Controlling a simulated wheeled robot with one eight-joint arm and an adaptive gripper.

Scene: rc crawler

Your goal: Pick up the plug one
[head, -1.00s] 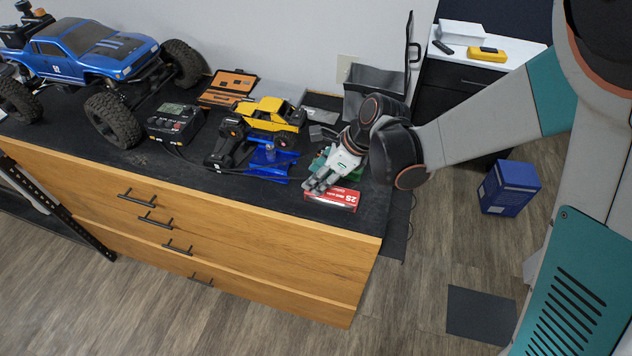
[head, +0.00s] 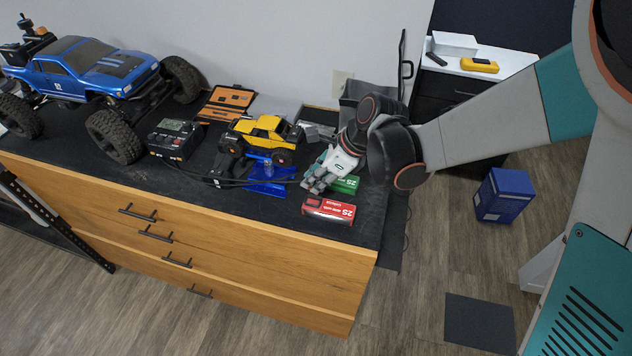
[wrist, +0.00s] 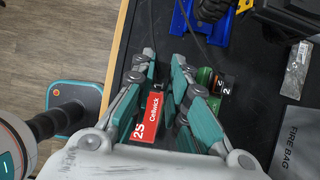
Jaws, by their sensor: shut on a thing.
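My gripper (head: 313,183) is above the black worktop, beside the two battery packs, with its fingers closed in on a small thing. A black lead (head: 236,183) runs across the worktop toward the fingertips, so the held thing appears to be its plug; the fingers mostly hide it. The red 2S battery (head: 328,211) lies flat just in front of my gripper. In the wrist view the red battery (wrist: 148,118) shows between the fingers (wrist: 165,65), with a "1" at its dark end. The green battery (head: 346,185), partly hidden, lies behind; a "2" marks its dark end (wrist: 227,88).
A charger (head: 173,139), blue stand (head: 270,175), yellow crawler (head: 262,132) and orange tool case (head: 226,103) stand left of my gripper. A large blue truck (head: 85,68) fills the left end. A grey fire bag (wrist: 297,140) lies near the batteries. The front worktop strip is clear.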

